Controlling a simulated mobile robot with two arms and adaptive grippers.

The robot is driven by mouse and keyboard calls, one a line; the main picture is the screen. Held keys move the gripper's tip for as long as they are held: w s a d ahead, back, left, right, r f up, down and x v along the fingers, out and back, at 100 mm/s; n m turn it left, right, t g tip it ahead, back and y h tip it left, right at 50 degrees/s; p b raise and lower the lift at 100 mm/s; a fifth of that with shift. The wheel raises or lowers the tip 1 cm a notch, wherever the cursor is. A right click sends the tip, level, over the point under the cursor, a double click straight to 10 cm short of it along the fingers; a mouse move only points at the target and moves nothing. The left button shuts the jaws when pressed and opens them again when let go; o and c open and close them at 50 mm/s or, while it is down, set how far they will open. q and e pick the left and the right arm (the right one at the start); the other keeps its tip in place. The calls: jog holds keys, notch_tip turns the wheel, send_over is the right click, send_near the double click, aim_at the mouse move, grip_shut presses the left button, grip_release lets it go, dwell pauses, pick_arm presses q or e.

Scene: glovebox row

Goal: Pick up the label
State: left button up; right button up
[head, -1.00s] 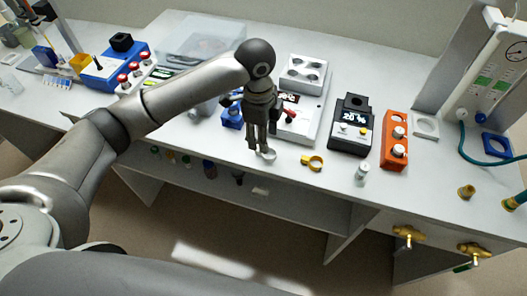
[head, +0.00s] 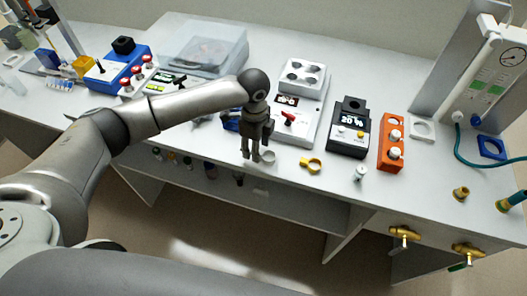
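My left gripper (head: 250,158) points down at the front edge of the white bench (head: 290,172). Its two fingers are close together, and I cannot tell whether they are open or shut. A small, pale round piece (head: 268,156) lies just right of the fingertips. I cannot tell whether it touches them. I cannot make out for certain which thing is the label. My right gripper is not in view.
Right of the gripper are a yellow ring (head: 311,165), a small white-capped vial (head: 360,173), a black display unit (head: 348,130) and an orange block (head: 391,145). A white hotplate-like device (head: 297,125) stands behind. A clear box (head: 203,50) and a blue unit (head: 115,68) stand left.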

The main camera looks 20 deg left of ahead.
pick_arm(q)
jog(key=shift+f, duration=0.7)
jog(key=c, duration=0.8)
jog(key=shift+r, duration=0.15)
